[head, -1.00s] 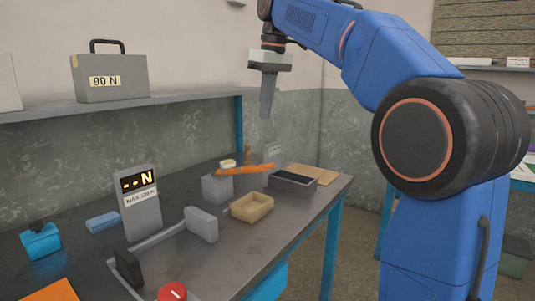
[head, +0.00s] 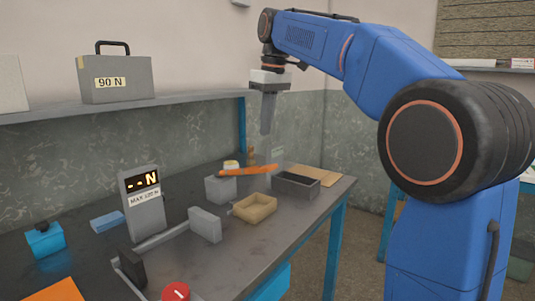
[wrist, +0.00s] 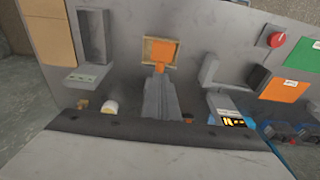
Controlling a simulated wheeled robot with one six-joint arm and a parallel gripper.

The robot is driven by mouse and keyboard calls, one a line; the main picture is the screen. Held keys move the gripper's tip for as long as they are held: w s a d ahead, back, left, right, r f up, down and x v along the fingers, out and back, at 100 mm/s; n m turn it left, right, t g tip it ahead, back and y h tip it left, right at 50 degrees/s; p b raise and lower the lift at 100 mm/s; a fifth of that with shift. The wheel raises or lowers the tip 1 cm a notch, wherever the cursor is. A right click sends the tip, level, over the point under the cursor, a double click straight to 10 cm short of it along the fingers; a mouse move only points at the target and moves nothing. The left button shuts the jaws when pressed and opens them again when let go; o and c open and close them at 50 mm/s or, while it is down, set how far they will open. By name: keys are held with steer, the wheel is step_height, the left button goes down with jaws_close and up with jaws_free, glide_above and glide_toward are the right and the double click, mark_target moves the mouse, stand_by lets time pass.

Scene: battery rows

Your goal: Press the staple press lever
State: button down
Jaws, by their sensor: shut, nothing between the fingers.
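The staple press is a grey block (head: 220,189) on the bench with an orange lever (head: 243,171) tilted up above it. In the wrist view an orange patch, which looks like the lever's end (wrist: 164,53), shows just beyond my fingertips, over the tan tray; the rest of it is hidden behind my fingers. My gripper (head: 266,132) points straight down with its fingers together and empty.
A tan tray (head: 265,213) and a dark tray (head: 316,193) stand by the press. A force display (head: 142,210), a grey block on a bar (head: 205,224) and a red knob (head: 176,292) are to the left. A shelf holds a 90 N case (head: 115,82).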

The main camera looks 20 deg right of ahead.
step_height(320, 180, down, 8)
steer(key=shift+s+d+r, duration=0.1)
steer(key=shift+r, duration=0.1)
steer(key=shift+s+f, duration=0.1)
steer(key=shift+f, duration=0.3)
steer(key=shift+d+f, duration=0.1)
step_height(320, 180, down, 9)
steer(key=s+d+t+y, duration=0.1)
steer(key=s+t, duration=0.1)
steer(key=shift+s+d+y, duration=0.3)
steer(key=w+v, duration=0.1)
steer(key=v, duration=1.3)
steer(key=shift+s+a+r, duration=0.15)
steer(key=shift+a+r, duration=0.05)
steer(key=shift+r, duration=0.35)
